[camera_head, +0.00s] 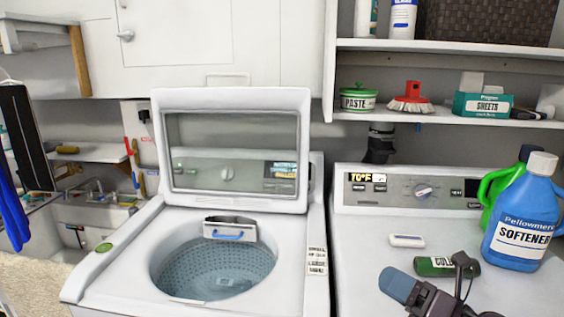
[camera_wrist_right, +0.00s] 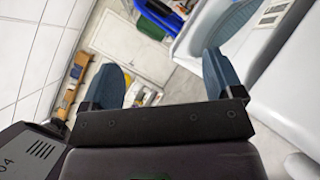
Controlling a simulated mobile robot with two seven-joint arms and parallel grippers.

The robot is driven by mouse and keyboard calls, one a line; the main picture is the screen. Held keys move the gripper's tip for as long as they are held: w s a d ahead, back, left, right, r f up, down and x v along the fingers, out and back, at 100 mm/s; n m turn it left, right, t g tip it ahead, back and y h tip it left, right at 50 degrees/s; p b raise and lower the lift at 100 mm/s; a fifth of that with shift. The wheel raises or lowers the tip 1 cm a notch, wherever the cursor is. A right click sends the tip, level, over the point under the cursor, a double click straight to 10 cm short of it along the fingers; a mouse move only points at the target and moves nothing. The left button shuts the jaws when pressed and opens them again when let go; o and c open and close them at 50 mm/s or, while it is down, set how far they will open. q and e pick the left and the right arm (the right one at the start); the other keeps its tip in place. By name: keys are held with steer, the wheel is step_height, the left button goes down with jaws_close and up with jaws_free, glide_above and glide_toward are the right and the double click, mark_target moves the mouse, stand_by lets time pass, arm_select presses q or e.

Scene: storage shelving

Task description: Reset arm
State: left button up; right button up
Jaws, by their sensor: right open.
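My right gripper (camera_head: 402,287) is at the bottom right of the head view, in front of the dryer (camera_head: 375,225). In the right wrist view its two blue fingers (camera_wrist_right: 165,78) stand wide apart with nothing between them. My left gripper is not in view.
An open-lidded washer (camera_head: 120,265) with a blue-handled tray in its drum opening stands left of the dryer. A green can (camera_head: 445,267), a small white box (camera_head: 407,241) and a blue softener jug (camera_head: 522,215) are on the dryer. A shelf (camera_head: 440,119) with cleaning goods hangs above.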

steer(key=s+d+f+m+t+h, duration=0.1)
steer(key=s+d+f+m+h, duration=0.4)
steer(key=m+h, duration=0.65)
steer(key=s+d+f+m+t+h, duration=0.15)
steer(key=d+f+m+h, duration=0.5)
steer(key=m, duration=1.05)
steer(key=s+a+f+m+g, duration=0.1)
steer(key=s+f+m+g, duration=0.25)
steer(key=s, duration=0.25)
steer(key=s+a+f+m+g+y, duration=0.1)
steer(key=s+f+m+g, duration=0.1)
steer(key=s+f+g, duration=0.35)
steer(key=s+a+f+m+g, duration=0.1)
steer(key=s+f+m+g, duration=0.15)
steer(key=s, duration=0.55)
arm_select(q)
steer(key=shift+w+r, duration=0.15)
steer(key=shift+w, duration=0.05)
arm_select(e)
steer(key=w+f+t, duration=0.7)
steer(key=f+t, duration=0.1)
steer(key=f, duration=0.1)
steer(key=shift+w+f+n+y, duration=0.2)
steer(key=shift+w+n+y, duration=0.1)
steer(key=shift+n+y, duration=0.1)
